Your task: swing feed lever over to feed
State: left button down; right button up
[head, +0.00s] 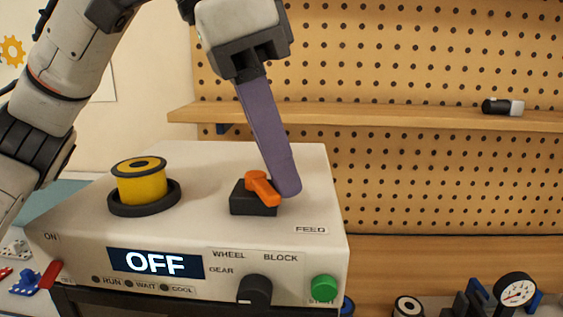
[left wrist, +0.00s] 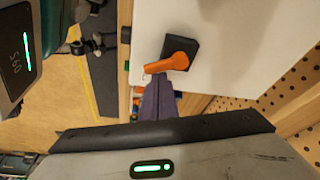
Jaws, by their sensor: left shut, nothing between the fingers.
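The orange feed lever (head: 262,187) sits on a black block (head: 252,202) on top of the white machine (head: 215,165). It angles toward the front right, near the FEED label (head: 311,230). My left gripper (head: 289,192) has long purple fingers, shut and empty, pointing down with the tips right beside the lever's right side. In the left wrist view, the lever (left wrist: 172,63) lies just beyond the purple fingertips (left wrist: 158,80), touching or nearly so; I cannot tell which. The right gripper is not in view.
A yellow spool (head: 141,183) sits in a black ring at the machine's left. The front panel has an OFF display (head: 156,263), a black knob (head: 254,291), a green button (head: 324,288) and a red switch (head: 51,273). A wooden shelf (head: 400,118) and pegboard stand behind.

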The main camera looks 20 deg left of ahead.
pick_arm(q)
jog(key=shift+w+a, duration=0.1)
jog(key=shift+w, duration=0.05)
jog(key=shift+w+a, duration=0.4)
jog(key=shift+w, duration=0.1)
jog(key=shift+r, duration=0.1)
dwell(0.3)
jog(key=v, duration=1)
jog(key=shift+s, duration=0.1)
dwell(0.4)
